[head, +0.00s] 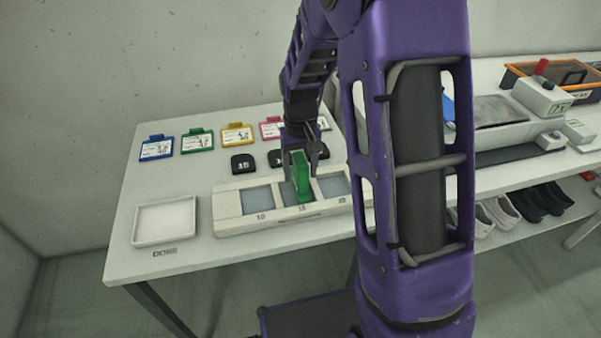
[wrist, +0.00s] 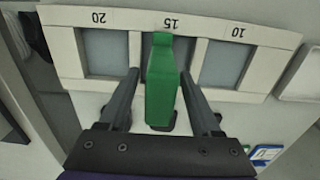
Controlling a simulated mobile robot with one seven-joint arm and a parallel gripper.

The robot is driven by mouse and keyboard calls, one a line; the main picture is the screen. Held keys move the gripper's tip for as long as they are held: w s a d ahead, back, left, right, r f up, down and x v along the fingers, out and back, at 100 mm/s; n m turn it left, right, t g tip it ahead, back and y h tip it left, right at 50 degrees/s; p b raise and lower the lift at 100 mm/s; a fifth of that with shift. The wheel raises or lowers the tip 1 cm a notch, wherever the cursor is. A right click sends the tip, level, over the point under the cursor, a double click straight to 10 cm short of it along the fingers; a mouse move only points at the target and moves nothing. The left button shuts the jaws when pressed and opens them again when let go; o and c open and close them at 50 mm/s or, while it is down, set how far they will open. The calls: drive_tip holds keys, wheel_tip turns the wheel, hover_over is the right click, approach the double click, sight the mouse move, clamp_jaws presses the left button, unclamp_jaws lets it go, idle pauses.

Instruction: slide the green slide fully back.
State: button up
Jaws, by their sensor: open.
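The green slide (head: 301,177) stands upright in the middle slot, marked 15, of a white panel (head: 232,226) on the table. In the wrist view the green slide (wrist: 161,82) lies between the two dark fingers of my gripper (wrist: 160,73), with a gap on both sides. My gripper (head: 302,158) is open and around the slide, not clamped on it. The slots marked 10 (wrist: 224,63) and 20 (wrist: 104,52) flank it. The far end of the slide's slot is hidden behind the slide and my gripper.
Coloured tags, including a blue one (head: 157,147) and a green one (head: 197,140), lie behind the panel with several black pads (head: 243,164). A white tray (head: 165,221) marked DONE is at the left. Shoes (head: 497,215) stand on the lower shelf at right.

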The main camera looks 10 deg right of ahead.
drive_tip(key=shift+f, duration=0.35)
clamp_jaws()
idle(1.2)
